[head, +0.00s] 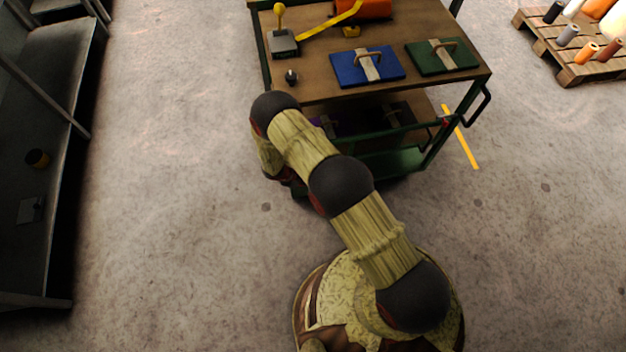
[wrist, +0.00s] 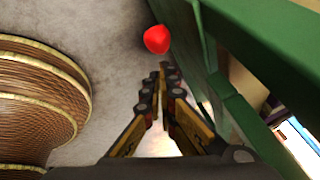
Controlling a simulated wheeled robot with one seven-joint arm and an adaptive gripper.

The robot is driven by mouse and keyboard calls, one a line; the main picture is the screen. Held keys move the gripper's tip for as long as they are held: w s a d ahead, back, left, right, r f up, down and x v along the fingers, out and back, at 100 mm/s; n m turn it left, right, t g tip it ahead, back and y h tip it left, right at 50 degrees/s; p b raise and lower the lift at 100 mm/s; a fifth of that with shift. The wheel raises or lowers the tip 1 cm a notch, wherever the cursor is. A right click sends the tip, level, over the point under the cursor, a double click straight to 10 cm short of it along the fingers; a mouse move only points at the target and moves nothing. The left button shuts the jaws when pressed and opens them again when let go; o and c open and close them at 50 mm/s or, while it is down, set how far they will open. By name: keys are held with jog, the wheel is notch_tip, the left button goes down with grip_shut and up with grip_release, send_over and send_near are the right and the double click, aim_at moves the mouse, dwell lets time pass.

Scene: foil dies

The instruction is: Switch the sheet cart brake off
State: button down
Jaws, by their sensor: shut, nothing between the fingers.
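The sheet cart (head: 405,160) has a green frame and brown shelves, and stands ahead of me in the head view. Its green frame (wrist: 262,50) fills the right side of the wrist view. A round red knob (wrist: 157,39) shows in the wrist view beside the green frame; it may be the brake's handle, but its lever is not clearly visible. My gripper (wrist: 163,75) is shut and empty, pointing toward the floor area just below the knob in the picture. A gap seems to separate them. In the head view my arm hides the gripper and the cart's near left corner.
On the cart's top lie a blue die (head: 350,68), a green die (head: 425,58) and a grey box with a yellow-knobbed lever (head: 280,17). A dark metal rack (head: 40,240) stands left. A pallet with rolls (head: 575,50) is at far right. Floor between is clear.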

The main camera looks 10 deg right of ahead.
jog(key=shift+s+a+f, duration=0.1)
jog(key=shift+a+f, duration=0.05)
jog(key=shift+a, duration=0.6)
